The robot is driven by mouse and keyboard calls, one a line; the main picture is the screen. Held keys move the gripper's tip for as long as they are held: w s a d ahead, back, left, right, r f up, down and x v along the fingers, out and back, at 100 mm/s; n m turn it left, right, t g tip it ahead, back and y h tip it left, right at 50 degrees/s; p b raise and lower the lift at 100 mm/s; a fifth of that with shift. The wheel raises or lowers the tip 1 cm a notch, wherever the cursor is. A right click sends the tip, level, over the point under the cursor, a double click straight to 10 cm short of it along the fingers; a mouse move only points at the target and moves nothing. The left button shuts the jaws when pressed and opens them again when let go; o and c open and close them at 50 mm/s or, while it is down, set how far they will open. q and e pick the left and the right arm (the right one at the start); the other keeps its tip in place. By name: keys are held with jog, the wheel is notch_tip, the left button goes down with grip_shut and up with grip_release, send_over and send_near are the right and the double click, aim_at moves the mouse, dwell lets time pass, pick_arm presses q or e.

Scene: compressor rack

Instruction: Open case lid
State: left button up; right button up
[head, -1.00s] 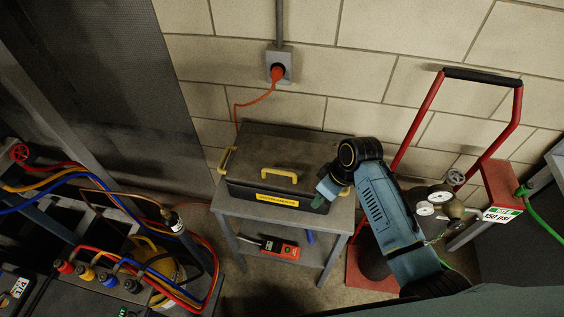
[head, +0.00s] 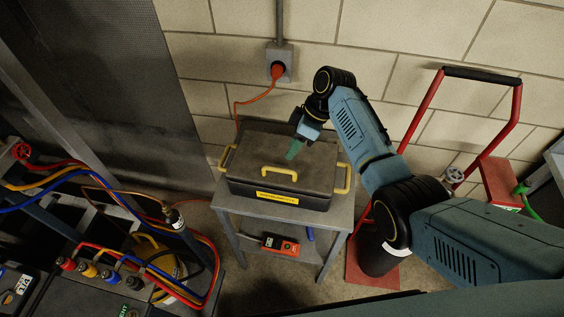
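The case (head: 262,183) is a dark box with a yellow label on its front and stands on a small grey table. Its lid (head: 262,155) looks shut, with a yellow handle (head: 279,172) near the front edge. Yellow side handles show at the left (head: 226,158) and right (head: 342,180) ends. My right gripper (head: 294,151) has green fingertips pointing down over the rear part of the lid. I cannot tell whether it touches the lid or whether its fingers are apart. My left gripper is not in view.
The grey table (head: 338,215) has a lower shelf with an orange device (head: 290,247). An orange cable runs from a wall socket (head: 279,62) down behind the case. A red hand truck (head: 424,105) stands right; hoses and a rack (head: 60,185) are left.

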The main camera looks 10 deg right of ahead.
aim_at(282, 164)
jog(key=x, duration=0.7)
jog(key=shift+a+f+b, duration=0.1)
jog(key=shift+f+b, duration=0.25)
jog(key=shift+b, duration=0.05)
jog(key=shift+c, duration=0.2)
